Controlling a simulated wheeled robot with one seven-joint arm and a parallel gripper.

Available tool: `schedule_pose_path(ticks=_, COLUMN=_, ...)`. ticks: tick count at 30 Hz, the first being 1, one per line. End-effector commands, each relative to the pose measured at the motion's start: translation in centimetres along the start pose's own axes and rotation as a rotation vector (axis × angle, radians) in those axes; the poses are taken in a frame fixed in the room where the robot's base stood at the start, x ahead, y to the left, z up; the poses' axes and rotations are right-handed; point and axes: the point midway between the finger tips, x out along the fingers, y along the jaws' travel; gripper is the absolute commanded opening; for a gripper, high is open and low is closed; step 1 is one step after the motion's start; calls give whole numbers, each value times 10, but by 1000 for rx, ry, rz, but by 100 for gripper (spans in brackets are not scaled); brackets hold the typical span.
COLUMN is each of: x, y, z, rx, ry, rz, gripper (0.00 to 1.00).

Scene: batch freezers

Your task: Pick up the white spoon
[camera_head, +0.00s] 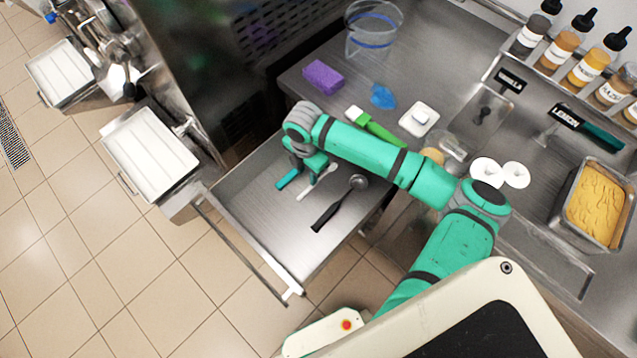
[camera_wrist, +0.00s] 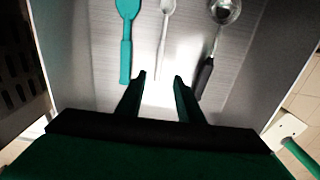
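The white spoon (camera_head: 312,186) lies in the open metal drawer (camera_head: 255,215), between a teal utensil and a black-handled ladle. In the wrist view the white spoon (camera_wrist: 165,30) lies straight ahead, its handle pointing down toward the gap between my fingers. My gripper (camera_wrist: 160,76) is open, with two dark fingers apart and nothing seen between them. In the head view my gripper (camera_head: 312,170) hangs over the drawer near the spoon's upper end and partly hides it. The height of the fingers above the drawer floor is hard to tell.
The teal utensil (camera_wrist: 127,40) lies left of the spoon, and the black-handled ladle (camera_wrist: 205,75) lies right. On the counter stand a purple sponge (camera_head: 323,77), a clear container (camera_head: 372,35) and a green-handled tool (camera_head: 375,127). The drawer's front area is bare.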

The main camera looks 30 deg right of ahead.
Motion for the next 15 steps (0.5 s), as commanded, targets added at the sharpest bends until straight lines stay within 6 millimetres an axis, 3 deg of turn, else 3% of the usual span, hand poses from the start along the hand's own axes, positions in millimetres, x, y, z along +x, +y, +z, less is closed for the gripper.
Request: schedule_pose_path(ticks=15, x=56, y=0, z=-1, rx=-4, ry=0, rz=-7, gripper=34)
